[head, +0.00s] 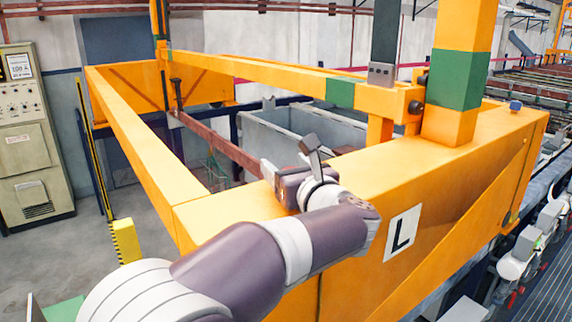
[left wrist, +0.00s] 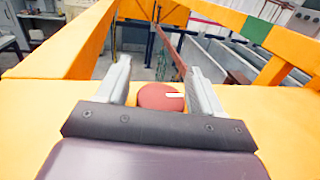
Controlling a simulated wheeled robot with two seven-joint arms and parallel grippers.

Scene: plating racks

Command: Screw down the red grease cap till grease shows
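The red grease cap (left wrist: 160,97) shows in the left wrist view as a round red disc on the yellow beam, with a white mark pointing right. My left gripper (left wrist: 158,66) is open, with one pale finger on each side of the cap. A gap shows between the cap and the left finger. The right finger is close to the cap; I cannot tell if it touches. In the head view my left gripper (head: 288,158) is at the top of the yellow beam (head: 285,215), and the cap is hidden there. No grease is visible. My right gripper is out of view.
A yellow upright with a green band (head: 458,79) rises from the beam at right. A small blue cap (head: 515,106) sits on the beam's far right end. A plate marked L (head: 402,232) is on its side. A grey tank (head: 285,135) lies behind. A control cabinet (head: 30,130) stands left.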

